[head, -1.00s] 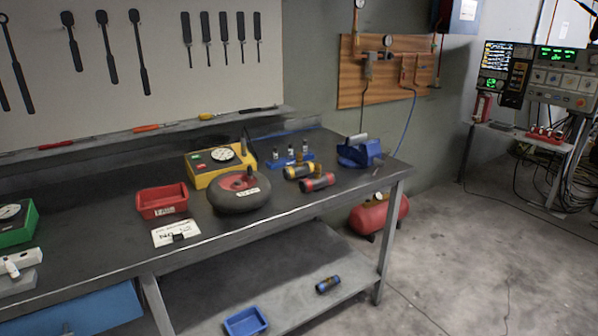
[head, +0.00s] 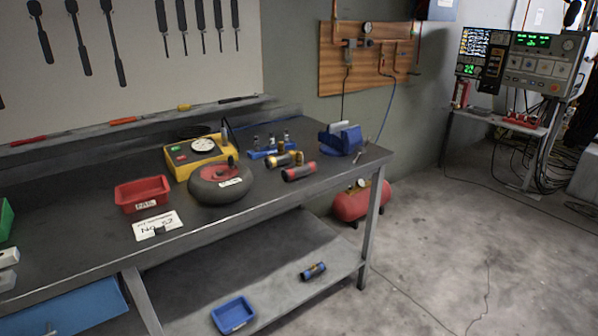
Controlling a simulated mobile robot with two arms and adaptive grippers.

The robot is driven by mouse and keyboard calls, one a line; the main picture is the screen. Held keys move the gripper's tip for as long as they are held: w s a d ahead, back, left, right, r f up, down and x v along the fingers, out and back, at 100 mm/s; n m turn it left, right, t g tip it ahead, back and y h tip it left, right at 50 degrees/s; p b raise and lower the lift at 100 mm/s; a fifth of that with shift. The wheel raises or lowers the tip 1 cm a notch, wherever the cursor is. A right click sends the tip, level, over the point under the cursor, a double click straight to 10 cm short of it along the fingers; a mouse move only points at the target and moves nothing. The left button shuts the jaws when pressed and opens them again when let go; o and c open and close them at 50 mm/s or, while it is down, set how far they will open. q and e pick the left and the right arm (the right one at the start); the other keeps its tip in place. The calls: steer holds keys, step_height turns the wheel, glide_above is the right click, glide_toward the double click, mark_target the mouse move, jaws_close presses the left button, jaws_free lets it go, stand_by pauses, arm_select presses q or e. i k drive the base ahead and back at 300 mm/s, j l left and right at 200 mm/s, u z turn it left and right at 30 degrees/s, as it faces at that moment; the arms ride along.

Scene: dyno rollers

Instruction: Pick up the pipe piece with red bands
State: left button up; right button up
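The pipe piece with red bands (head: 299,172) lies on the dark bench top near its front edge, towards the right end. A similar pipe piece with yellow bands (head: 281,160) lies just behind it, to the left. A third pipe piece with blue bands (head: 313,271) lies on the lower shelf.
A black and red round device (head: 220,184), a yellow gauge box (head: 199,153), a red bin (head: 142,194) and a blue vise (head: 341,138) stand on the bench (head: 93,247). A blue bin (head: 233,314) sits on the lower shelf. The floor (head: 430,240) at right is mostly clear.

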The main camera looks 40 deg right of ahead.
mark_target(293, 173)
steer(key=i, duration=0.7)
steer(key=i+z, duration=0.35)
steer(key=i+j+z, duration=0.1)
steer(key=z, duration=0.25)
steer(key=i+j+z, duration=0.3)
steer(key=l, duration=0.1)
